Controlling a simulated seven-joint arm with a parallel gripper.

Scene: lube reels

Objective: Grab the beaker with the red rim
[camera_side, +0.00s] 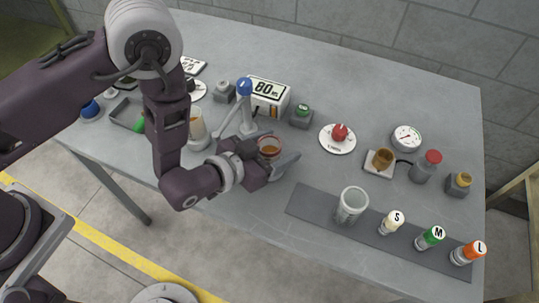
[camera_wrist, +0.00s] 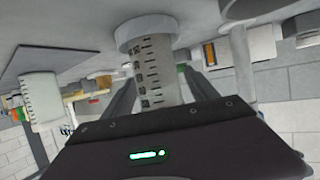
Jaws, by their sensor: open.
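The beaker with the red rim (camera_side: 269,144) stands upright on the table and holds brown liquid. In the wrist view, a clear graduated beaker (camera_wrist: 153,72) with a white base lies between my fingers; its rim is hidden there. My gripper (camera_side: 270,160) is open at table level, with a finger on each side of the beaker. In the wrist view my gripper (camera_wrist: 158,85) shows gaps near the beaker's sides; whether a finger touches it is unclear. My wrist hides part of the beaker's lower body in the side view.
A blue-topped dispenser (camera_side: 244,90) and another beaker (camera_side: 197,126) stand close to my gripper. A clear beaker (camera_side: 352,203) stands on the dark mat (camera_side: 310,205) near bottles marked S, M and L (camera_side: 468,252). A red-knobbed white dish (camera_side: 338,145) is further right.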

